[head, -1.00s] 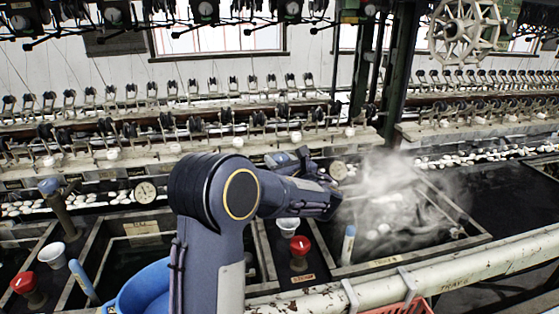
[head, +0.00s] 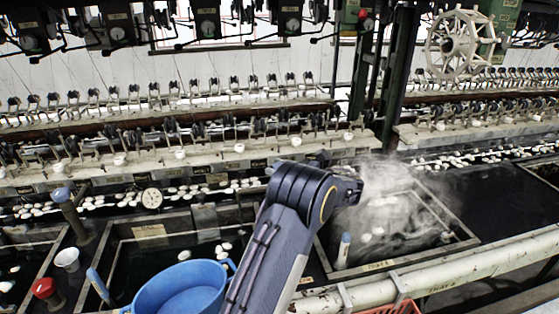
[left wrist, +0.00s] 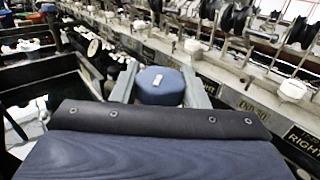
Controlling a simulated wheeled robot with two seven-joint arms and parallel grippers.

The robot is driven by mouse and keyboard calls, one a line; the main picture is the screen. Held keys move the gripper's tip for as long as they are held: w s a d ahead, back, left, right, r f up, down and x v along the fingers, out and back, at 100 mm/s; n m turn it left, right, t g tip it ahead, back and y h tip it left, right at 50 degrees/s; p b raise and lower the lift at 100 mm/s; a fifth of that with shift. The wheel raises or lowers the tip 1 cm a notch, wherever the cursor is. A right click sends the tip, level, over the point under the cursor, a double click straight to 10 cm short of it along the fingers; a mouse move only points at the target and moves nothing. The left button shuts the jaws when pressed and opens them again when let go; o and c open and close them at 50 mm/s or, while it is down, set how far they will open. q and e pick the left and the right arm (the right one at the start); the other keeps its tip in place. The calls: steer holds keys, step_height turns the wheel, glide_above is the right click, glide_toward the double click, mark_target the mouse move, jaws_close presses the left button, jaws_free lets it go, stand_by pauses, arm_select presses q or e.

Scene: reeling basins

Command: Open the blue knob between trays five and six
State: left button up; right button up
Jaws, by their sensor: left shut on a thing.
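A round blue knob (left wrist: 160,86) with a small white mark on top is in the left wrist view. My left gripper (left wrist: 162,90) has a grey finger on each side of it and is shut on it. In the head view my left arm rises from the bottom, and its forearm and wrist hide this knob and the fingers. A steaming tray (head: 462,240) lies right of the arm, and a dark tray (head: 108,262) lies left of it. My right gripper is not in view.
Another blue knob (head: 61,195) stands on a post at the left. A blue tub (head: 180,290), a red knob (head: 44,288) and a white cup (head: 67,258) are near the front left. A pale rail (head: 475,263) runs along the front.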

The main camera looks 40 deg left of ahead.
arm_select(q)
steer(key=shift+n+g+p, duration=0.55)
steer(key=shift+n+g, duration=0.15)
steer(key=shift+g, duration=0.4)
steer(key=o, duration=1)
steer(key=shift+c, duration=0.2)
steer(key=v, duration=0.7)
steer(key=shift+d+b, duration=0.4)
steer(key=shift+b, duration=0.05)
steer(key=shift+w+r, duration=0.1)
steer(key=shift+r, duration=0.05)
